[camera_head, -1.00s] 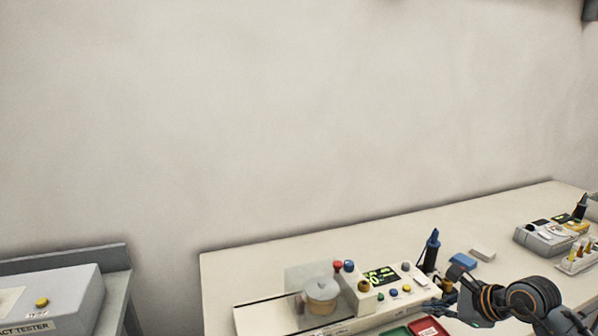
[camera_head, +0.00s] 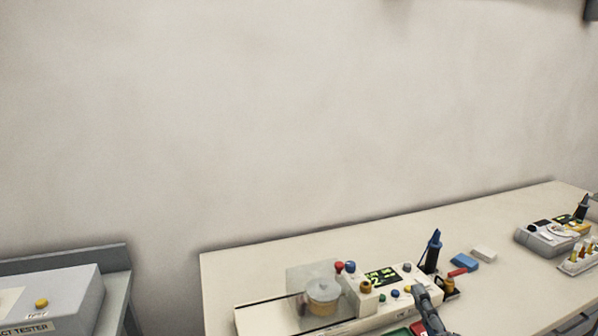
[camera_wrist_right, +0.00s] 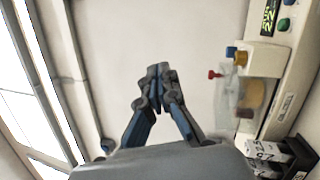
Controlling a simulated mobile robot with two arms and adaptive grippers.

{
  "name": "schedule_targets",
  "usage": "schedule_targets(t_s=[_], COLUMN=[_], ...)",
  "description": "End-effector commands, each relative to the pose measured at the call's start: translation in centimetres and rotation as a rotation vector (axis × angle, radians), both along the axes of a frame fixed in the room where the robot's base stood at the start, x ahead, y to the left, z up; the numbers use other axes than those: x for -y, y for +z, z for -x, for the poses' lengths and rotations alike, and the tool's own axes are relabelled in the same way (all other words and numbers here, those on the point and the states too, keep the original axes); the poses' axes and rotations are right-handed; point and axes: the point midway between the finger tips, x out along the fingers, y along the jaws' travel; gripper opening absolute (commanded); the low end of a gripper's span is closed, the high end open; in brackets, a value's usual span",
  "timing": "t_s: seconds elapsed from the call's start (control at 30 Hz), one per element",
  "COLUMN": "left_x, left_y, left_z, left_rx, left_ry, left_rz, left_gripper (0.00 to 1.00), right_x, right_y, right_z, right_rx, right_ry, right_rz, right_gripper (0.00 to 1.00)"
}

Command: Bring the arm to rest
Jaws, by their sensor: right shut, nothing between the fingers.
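My right gripper (camera_head: 418,291) is at the front of the bench beside the instrument panel, in front of its right end in the picture. In the right wrist view its two dark, blue-edged fingers (camera_wrist_right: 158,82) meet at the tips with nothing between them. Most of the right arm is out of the head view. My left gripper is in neither view.
The bench (camera_head: 520,220) carries a white instrument (camera_head: 395,293) with a lit display and knobs, a round clear-covered part (camera_head: 322,292), a blue probe (camera_head: 433,250), a blue block (camera_head: 464,261) and a meter (camera_head: 545,238).

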Motion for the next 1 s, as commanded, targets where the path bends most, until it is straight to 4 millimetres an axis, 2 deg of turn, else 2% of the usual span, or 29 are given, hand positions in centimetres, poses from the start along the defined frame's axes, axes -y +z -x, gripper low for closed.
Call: schedule_targets(t_s=[0.03, 0.1, 0.17, 0.2, 0.3, 0.4, 0.6, 0.83, 1.0], left_x=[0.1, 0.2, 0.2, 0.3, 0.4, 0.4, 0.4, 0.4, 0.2], left_y=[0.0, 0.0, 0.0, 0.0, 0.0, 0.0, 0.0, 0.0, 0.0], left_z=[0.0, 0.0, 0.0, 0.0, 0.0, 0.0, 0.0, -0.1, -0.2], left_rx=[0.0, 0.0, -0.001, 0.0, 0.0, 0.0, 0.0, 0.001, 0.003], left_ry=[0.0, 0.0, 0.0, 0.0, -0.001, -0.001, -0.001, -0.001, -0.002], left_rz=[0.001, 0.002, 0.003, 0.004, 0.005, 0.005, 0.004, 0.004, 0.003], left_gripper=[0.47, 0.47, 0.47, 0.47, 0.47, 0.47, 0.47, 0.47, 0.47], right_x=[1.6, 3.6, 4.6, 4.8, 4.4, 3.2, 0.6, -2.4, -2.4], right_y=[-2.4, -6.3, -10.2, -12.6, -17.7, -20.9, -24.3, -25.9, -30.6], right_z=[1.1, 3.1, 5.4, 7.1, 11.6, 15.6, 22.2, 28.8, 27.2], right_rx=[-0.1, -0.25, -0.39, -0.478, -0.675, -0.829, -1.064, -1.292, -1.293], right_ry=[-0.069, -0.178, -0.276, -0.339, -0.479, -0.587, -0.751, -0.905, -0.914], right_rz=[-0.192, -0.457, -0.666, -0.789, -1.026, -1.18, -1.37, -1.502, -1.483], right_gripper=[0.0, 0.0, 0.0, 0.0, 0.0, 0.0, 0.0, 0.0, 0.0])
